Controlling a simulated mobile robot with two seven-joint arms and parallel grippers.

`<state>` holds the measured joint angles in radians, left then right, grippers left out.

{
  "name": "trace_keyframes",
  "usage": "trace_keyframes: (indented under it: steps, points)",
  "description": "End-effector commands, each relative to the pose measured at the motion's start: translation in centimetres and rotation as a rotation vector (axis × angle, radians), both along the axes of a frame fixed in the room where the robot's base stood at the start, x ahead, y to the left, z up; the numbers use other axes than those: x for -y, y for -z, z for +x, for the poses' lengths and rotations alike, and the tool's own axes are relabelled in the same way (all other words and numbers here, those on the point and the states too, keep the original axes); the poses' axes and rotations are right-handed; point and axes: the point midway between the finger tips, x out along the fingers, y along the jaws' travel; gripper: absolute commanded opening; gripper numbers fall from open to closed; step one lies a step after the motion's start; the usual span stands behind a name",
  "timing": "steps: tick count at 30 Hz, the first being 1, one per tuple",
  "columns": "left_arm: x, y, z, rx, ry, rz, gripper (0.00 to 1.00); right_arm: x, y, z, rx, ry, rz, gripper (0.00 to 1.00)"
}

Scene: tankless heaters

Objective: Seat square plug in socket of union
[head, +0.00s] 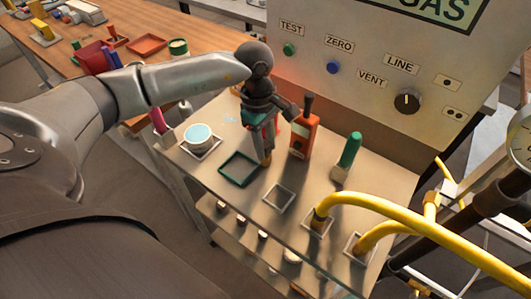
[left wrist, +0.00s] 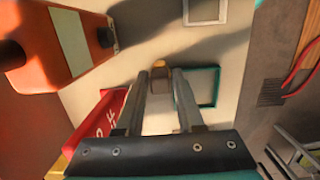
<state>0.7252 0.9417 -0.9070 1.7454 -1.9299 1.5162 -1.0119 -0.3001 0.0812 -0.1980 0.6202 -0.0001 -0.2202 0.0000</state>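My left gripper (head: 265,150) points down over the grey bench, between the green square tray and the orange meter. In the left wrist view (left wrist: 160,82) its two fingers stand slightly apart, with a small brown, yellow-ended block (left wrist: 160,75) between their tips. It looks gripped and is likely the square plug; its brass-coloured end (head: 266,159) shows below the fingers in the head view. I cannot pick out the union or its socket for certain; a yellow fitting (head: 431,205) sits on the piping at the right. My right gripper is not in view.
A green square tray (head: 223,171), an empty grey tray (head: 278,198) and a cup (head: 198,136) stand on the bench. An orange meter (head: 302,138) and a green-handled tool (head: 349,152) stand close by. Yellow hoses (head: 400,211) arch over the right side before the gas panel (head: 370,60).

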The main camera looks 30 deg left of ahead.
Motion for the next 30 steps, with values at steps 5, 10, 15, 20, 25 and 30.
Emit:
trace_keyframes:
  steps: [5,10,15,20,25,30]
  points:
    - [-0.02,-0.03,0.01,0.0,0.0,0.0,0.15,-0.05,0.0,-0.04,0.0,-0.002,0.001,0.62]
    - [-0.02,-0.04,0.01,0.0,0.0,0.0,0.0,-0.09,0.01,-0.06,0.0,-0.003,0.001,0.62]
    - [-0.02,-0.04,0.01,0.0,0.0,0.0,0.0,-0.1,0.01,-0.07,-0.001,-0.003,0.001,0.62]
    - [-0.03,-0.05,0.01,0.001,0.0,0.0,0.0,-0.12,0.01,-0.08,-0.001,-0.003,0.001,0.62]
    - [-0.02,-0.09,0.05,0.002,0.0,0.0,0.0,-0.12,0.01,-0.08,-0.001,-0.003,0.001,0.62]
    - [-0.02,-0.5,0.08,0.003,0.0,0.0,0.0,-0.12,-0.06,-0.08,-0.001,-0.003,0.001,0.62]
